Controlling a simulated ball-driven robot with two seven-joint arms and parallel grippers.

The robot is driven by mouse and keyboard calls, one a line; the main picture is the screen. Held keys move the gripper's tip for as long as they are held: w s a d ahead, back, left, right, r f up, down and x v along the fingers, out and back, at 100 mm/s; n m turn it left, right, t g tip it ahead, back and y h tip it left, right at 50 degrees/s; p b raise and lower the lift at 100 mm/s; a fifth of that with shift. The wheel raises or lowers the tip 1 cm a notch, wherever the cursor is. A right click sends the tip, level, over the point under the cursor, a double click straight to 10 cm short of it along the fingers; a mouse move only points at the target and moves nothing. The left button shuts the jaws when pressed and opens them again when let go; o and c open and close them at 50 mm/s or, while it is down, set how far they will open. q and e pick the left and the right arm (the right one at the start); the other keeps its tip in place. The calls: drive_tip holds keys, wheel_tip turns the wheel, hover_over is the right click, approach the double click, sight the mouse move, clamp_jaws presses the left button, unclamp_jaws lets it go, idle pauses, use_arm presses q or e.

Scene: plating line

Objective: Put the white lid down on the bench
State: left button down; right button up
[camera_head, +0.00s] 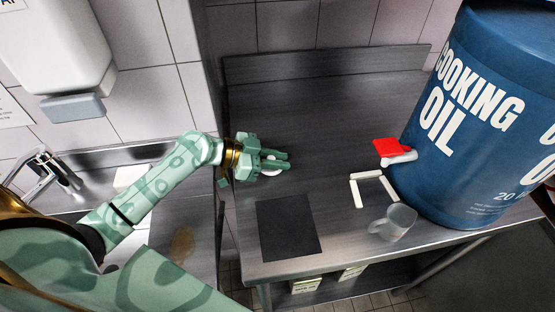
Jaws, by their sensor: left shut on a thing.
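My left gripper (284,161) reaches in over the left part of the dark steel bench (340,112). It is shut on the white lid (270,172), which shows as a small pale piece at and between the fingers. The fingers hide much of the lid. I cannot tell whether the lid touches the bench. My right gripper is not in view.
A black mat (287,228) lies near the bench's front left. A white square frame (369,190), open on one side, lies beside it. A grey mug (394,222) stands near the front edge.

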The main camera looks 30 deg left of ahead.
use_arm(q)
drive_tip(key=shift+f, duration=0.1)
drive_tip(key=c, duration=1.3)
unclamp_jaws()
drive_tip(key=shift+s+a+r, duration=0.15)
drive_tip(key=shift+a+r, duration=0.05)
drive_tip(key=shift+r, duration=0.05)
drive_tip(key=v, duration=1.1)
drive_tip(key=shift+s+a+r, duration=0.1)
drive_tip(key=shift+a, duration=0.15)
